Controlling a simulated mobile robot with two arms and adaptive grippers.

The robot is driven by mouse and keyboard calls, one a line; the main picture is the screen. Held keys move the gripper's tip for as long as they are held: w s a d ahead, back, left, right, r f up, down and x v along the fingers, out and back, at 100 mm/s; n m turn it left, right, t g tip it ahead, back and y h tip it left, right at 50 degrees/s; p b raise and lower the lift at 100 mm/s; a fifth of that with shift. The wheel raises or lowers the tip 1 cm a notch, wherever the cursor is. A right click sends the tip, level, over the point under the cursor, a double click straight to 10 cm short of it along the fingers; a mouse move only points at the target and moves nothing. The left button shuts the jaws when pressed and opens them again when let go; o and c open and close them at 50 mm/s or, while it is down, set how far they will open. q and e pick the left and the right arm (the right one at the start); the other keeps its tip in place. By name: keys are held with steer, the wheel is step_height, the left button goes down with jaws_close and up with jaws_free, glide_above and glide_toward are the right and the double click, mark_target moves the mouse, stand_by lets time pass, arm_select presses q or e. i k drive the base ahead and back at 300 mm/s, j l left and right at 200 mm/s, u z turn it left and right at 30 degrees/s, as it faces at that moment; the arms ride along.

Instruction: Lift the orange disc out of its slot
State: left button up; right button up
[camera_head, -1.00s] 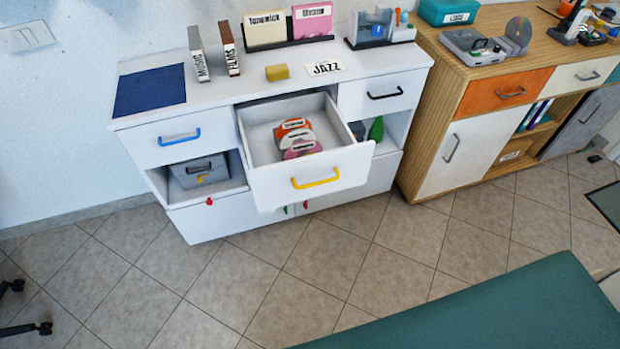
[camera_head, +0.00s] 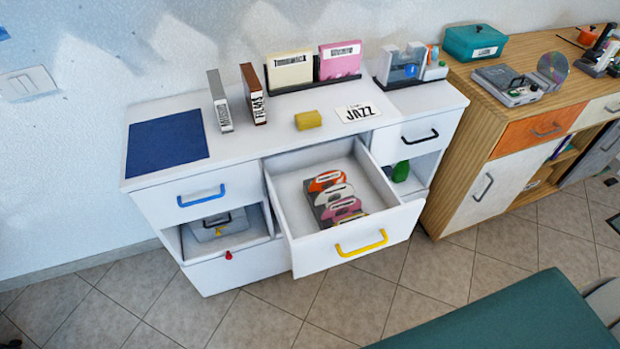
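The orange disc (camera_head: 325,180) stands at the back of a row of labelled discs in a dark slotted holder. The holder sits inside the open middle drawer (camera_head: 298,212) of the white cabinet. In front of the orange disc are a white or grey disc (camera_head: 336,193) and pink discs (camera_head: 345,208). They overlap, so only the orange disc's upper part shows. Neither of my grippers is in view.
The drawer has a yellow handle (camera_head: 362,244) and juts out from the cabinet. On the cabinet top are a blue mat (camera_head: 166,143), a yellow block (camera_head: 308,120), a JAZZ card (camera_head: 358,113) and upright cases. A teal surface (camera_head: 515,318) lies at the lower right.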

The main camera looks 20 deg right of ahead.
mark_target(327, 180)
steer(key=i+j+z, duration=0.15)
steer(key=z, duration=0.25)
steer(key=i+j+z, duration=0.25)
steer(key=z, duration=0.15)
steer(key=i+j+z, duration=0.15)
steer(key=j+z, duration=0.25)
steer(key=l+z, duration=0.1)
steer(key=z, duration=0.15)
